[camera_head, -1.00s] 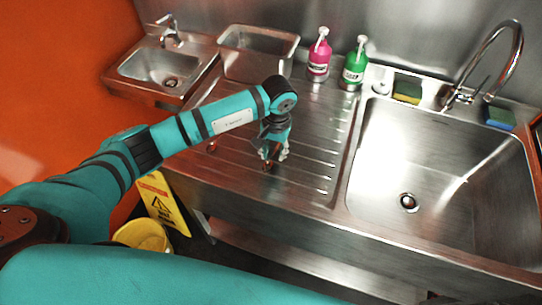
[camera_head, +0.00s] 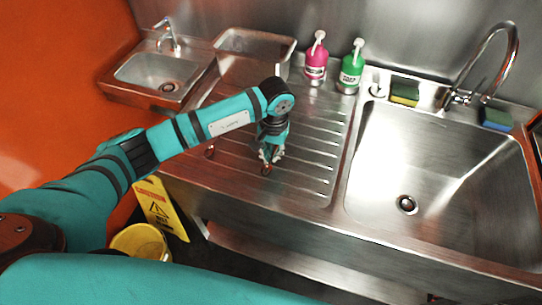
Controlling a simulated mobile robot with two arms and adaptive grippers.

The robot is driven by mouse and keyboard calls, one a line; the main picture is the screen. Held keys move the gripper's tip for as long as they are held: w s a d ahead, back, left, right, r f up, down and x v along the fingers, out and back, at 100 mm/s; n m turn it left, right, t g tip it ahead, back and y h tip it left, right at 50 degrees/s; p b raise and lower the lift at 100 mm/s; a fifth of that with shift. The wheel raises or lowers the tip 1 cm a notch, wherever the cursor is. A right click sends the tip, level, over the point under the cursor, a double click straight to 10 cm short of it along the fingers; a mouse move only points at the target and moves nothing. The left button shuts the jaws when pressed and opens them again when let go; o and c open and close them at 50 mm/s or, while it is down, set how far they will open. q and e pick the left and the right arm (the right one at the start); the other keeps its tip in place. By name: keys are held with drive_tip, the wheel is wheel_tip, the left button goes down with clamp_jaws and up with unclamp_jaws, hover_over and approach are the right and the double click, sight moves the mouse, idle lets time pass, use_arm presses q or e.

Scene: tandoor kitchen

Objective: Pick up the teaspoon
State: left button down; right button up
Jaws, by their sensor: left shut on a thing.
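My left gripper (camera_head: 268,160) points down over the ribbed steel drainboard, near its front edge. Its fingers are shut on a small reddish-brown thing (camera_head: 266,170) that shows at the fingertips. It is too small and too covered by the fingers to make out its shape, and it may be the teaspoon. Another small reddish thing (camera_head: 209,153) shows just below my left forearm, at the left of the drainboard; I cannot tell what it is. No teaspoon is clearly visible elsewhere. My right gripper is out of the picture.
The drainboard (camera_head: 315,140) is clear right of the gripper. A deep sink (camera_head: 440,165) lies to the right. A pink bottle (camera_head: 316,65) and a green bottle (camera_head: 350,72) stand behind. A steel bin (camera_head: 253,44) is at back left, sponges (camera_head: 405,92) beside the tap.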

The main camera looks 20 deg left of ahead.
use_arm(q)
drive_tip(key=shift+r, duration=0.35)
wheel_tip(320, 180, up, 2)
drive_tip(key=shift+r+b, duration=0.1)
drive_tip(key=shift+b, duration=0.9)
drive_tip(key=s+d+b, duration=0.1)
drive_tip(key=s+d, duration=0.1)
drive_tip(key=s, duration=0.2)
drive_tip(key=s+d+r+b, duration=0.1)
drive_tip(key=s+d+b, duration=0.1)
drive_tip(key=s, duration=0.2)
drive_tip(key=s+d+b, duration=0.1)
drive_tip(key=s+d, duration=0.2)
drive_tip(key=s, duration=0.2)
drive_tip(key=shift+s+r+b, duration=0.1)
drive_tip(key=shift+r+b, duration=0.05)
drive_tip(key=shift+b, duration=0.15)
drive_tip(key=shift+s+d+r, duration=0.15)
drive_tip(key=shift+s+d, duration=0.05)
drive_tip(key=shift+s, duration=0.3)
